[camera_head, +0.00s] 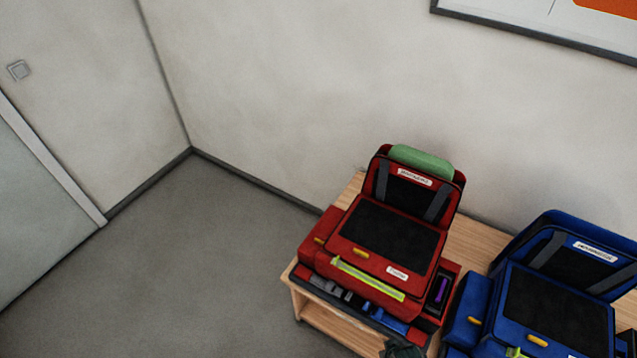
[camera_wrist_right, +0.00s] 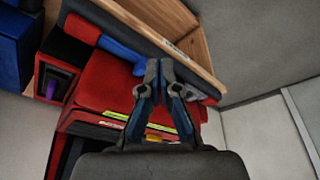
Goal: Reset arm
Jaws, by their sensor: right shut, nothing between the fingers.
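My right gripper (camera_wrist_right: 159,72) is in the right wrist view, with its two dark fingers together and nothing between them. Behind its fingers in that view is the red bag (camera_wrist_right: 105,92), with a yellow-green strip along it. I cannot tell whether the fingers touch the bag. In the head view, the red bag (camera_head: 375,262) sits open on a wooden table. A small dark part at the bottom edge of the head view, in front of the red bag, seems to be mine. My left gripper is not in view.
A blue bag (camera_head: 560,290) stands right of the red one on the wooden table (camera_head: 470,240). A green roll (camera_head: 420,160) lies at the red bag's top. A purple item (camera_head: 441,290) is in its side pocket. The grey floor (camera_head: 190,270) at left is clear.

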